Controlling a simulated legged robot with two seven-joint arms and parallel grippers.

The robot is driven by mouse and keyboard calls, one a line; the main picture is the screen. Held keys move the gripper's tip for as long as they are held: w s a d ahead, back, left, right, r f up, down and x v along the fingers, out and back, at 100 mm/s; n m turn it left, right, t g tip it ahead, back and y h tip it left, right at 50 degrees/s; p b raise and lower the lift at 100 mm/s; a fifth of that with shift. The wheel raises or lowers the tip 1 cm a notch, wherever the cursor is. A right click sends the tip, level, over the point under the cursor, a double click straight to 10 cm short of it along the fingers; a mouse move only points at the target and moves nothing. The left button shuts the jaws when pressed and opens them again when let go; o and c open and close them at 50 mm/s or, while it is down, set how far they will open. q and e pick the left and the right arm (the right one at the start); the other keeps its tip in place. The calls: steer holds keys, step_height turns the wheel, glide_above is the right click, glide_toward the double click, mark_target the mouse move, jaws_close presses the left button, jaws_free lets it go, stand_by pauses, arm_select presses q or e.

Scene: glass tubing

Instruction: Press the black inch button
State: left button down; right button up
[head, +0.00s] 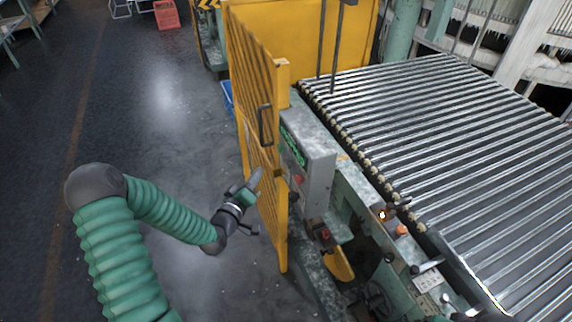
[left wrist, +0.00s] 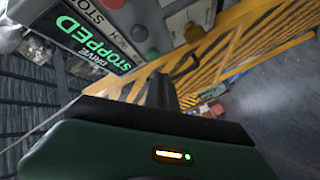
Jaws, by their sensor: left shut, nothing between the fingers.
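A grey control box (head: 308,155) stands on the machine beside the yellow mesh gate in the head view. It bears a green-lit display (head: 292,150) and a red button (head: 298,180). In the left wrist view, the display (left wrist: 80,40) reads DRIVE STOPPED.
The yellow mesh gate (head: 262,150) stands between my left arm and the box, close to the gripper. A roller conveyor (head: 450,130) fills the right. An orange knob (head: 402,230) and a lever sit on the machine's lower panel.

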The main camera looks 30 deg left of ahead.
mark_target(290, 163)
arm_select(q)
steer(key=w+d, duration=0.1)
steer(key=w, duration=0.1)
steer(key=w+d, duration=0.2)
steer(key=shift+w+d+f, duration=0.1)
steer(key=shift+w+d, duration=0.1)
steer(key=shift+w, duration=0.15)
arm_select(e)
steer(key=shift+w+a+f, duration=0.1)
steer(key=shift+w+f, duration=0.05)
steer(key=shift+f, duration=0.15)
arm_select(q)
steer(key=shift+w+d, duration=0.1)
steer(key=shift+d, duration=0.15)
arm_select(e)
steer(key=shift+d, duration=0.3)
arm_select(q)
steer(key=shift+a, duration=0.25)
arm_select(e)
steer(key=shift+a, duration=0.2)
arm_select(q)
steer(key=shift+d, duration=0.15)
arm_select(e)
steer(key=shift+d, duration=0.1)
arm_select(q)
steer(key=shift+w+d, duration=0.2)
steer(key=shift+d, duration=0.1)
